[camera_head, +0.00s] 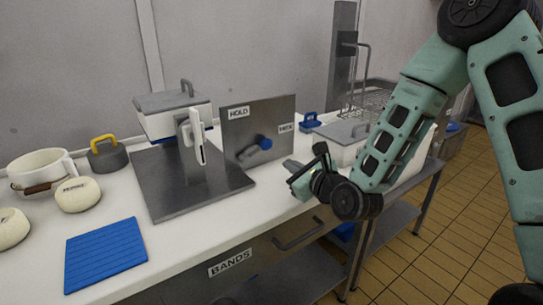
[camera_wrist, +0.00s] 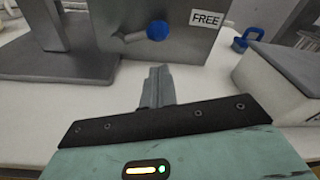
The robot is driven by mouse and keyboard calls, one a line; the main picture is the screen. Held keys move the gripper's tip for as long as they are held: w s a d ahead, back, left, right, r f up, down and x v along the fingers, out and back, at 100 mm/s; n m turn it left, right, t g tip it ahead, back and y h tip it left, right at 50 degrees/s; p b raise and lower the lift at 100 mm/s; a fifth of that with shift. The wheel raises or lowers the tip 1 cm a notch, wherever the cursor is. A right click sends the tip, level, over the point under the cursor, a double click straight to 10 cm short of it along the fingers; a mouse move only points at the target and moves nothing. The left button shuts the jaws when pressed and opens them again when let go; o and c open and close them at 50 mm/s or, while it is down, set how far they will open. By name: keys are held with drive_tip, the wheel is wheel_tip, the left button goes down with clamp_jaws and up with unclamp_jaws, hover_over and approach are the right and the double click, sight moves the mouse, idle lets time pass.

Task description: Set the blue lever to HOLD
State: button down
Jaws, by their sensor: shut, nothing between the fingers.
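The lever has a blue knob (camera_head: 264,142) on a short grey arm and is mounted on an upright metal panel (camera_head: 284,108). Its arm runs from the pivot on the left to the knob on the right, slightly raised, on the side of the FREE label (camera_head: 286,127). The HOLD label (camera_head: 238,113) is at the panel's upper left. In the wrist view the knob (camera_wrist: 158,30) is beyond the fingers, below and left of the FREE label (camera_wrist: 206,19). My gripper (camera_head: 291,166) is shut and empty, in front of the panel and apart from the lever; its fingers (camera_wrist: 157,88) point toward it.
A metal base plate (camera_head: 165,200) carries a press-like device left of the panel. A blue mat (camera_head: 104,254), a white pot (camera_head: 40,170) and cheese-like rounds (camera_head: 77,194) lie further left. A grey-lidded box (camera_head: 346,130) stands close on the right.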

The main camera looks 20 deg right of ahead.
sight(260, 149)
drive_tip(key=shift+w, duration=0.1)
drive_tip(key=x, duration=1)
drive_tip(key=shift+a+p, duration=0.1)
drive_tip(key=shift+p, duration=0.2)
drive_tip(key=shift+r, duration=0.1)
drive_tip(key=shift+r+n, duration=0.15)
drive_tip(key=shift+n, duration=0.25)
